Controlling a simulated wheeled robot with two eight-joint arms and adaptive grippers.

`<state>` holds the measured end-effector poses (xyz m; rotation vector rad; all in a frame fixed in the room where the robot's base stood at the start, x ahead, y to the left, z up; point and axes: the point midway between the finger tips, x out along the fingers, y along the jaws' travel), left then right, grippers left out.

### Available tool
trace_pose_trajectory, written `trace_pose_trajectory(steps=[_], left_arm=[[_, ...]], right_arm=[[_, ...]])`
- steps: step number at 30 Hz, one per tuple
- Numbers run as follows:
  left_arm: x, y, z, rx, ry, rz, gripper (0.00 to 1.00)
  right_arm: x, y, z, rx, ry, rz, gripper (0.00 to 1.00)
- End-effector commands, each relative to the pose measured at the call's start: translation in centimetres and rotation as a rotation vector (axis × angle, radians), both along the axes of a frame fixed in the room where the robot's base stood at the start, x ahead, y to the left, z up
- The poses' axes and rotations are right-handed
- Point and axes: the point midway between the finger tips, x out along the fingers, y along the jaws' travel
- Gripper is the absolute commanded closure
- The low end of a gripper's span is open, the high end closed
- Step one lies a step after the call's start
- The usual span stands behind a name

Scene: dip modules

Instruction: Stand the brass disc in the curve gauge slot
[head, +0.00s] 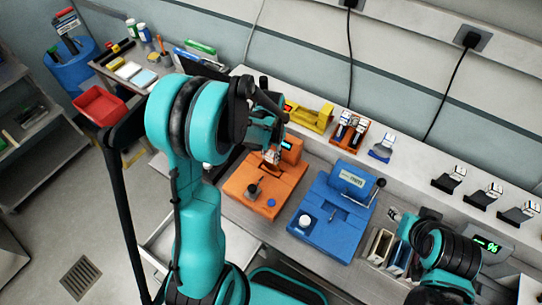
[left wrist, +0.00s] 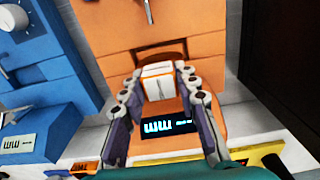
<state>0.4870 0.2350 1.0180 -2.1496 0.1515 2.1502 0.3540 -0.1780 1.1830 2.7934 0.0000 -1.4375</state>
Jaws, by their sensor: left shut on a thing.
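My left gripper (head: 268,142) is at the upright back part of the orange device (head: 283,190). In the left wrist view its two fingers (left wrist: 158,84) are shut on a small white block with thin orange lines (left wrist: 158,82). The block is right against or just over a recess in the orange device; contact is not clear. A dark display (left wrist: 168,128) is close to the fingers. I cannot make out a brass disc, and no slot is clearly labelled as the curve gauge. My right arm is at the lower right; its gripper (head: 394,214) is small and unclear.
A blue device (head: 335,215) with a lever and white knob stands right of the orange one. Module holders (head: 352,128) and a yellow stand (head: 310,117) line the back ledge. Upright slotted holders (head: 378,245) are near my right arm. A red bin (head: 98,105) is far left.

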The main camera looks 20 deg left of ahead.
Motion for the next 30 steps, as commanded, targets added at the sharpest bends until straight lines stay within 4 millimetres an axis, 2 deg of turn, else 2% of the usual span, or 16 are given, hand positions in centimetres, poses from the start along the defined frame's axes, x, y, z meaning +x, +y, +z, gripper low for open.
trace_pose_trajectory(steps=[13, 14, 15, 16, 26, 30], left_arm=[[0.0, 0.0, -0.9, 0.000, 0.000, 0.000, 1.00], [0.0, 0.0, -0.9, 0.000, 0.000, 0.000, 0.65], [0.0, 0.0, -0.8, 0.000, 0.000, 0.000, 0.54], [0.0, 0.0, -0.8, 0.000, 0.000, 0.000, 0.49], [0.0, 0.0, -0.6, 0.000, 0.000, 0.000, 0.49], [0.0, 0.0, 0.8, 0.000, 0.000, 0.000, 0.49]], right_arm=[[0.0, 0.0, -0.6, 0.000, 0.000, 0.000, 0.60], [0.0, 0.0, -0.5, 0.000, 0.000, 0.000, 0.60], [0.0, 0.0, -0.4, 0.000, 0.000, 0.000, 0.60], [0.0, 0.0, -0.4, 0.000, 0.000, 0.000, 0.60], [0.0, 0.0, -0.2, 0.000, 0.000, 0.000, 0.60], [0.0, 0.0, 0.3, 0.000, 0.000, 0.000, 0.60]])
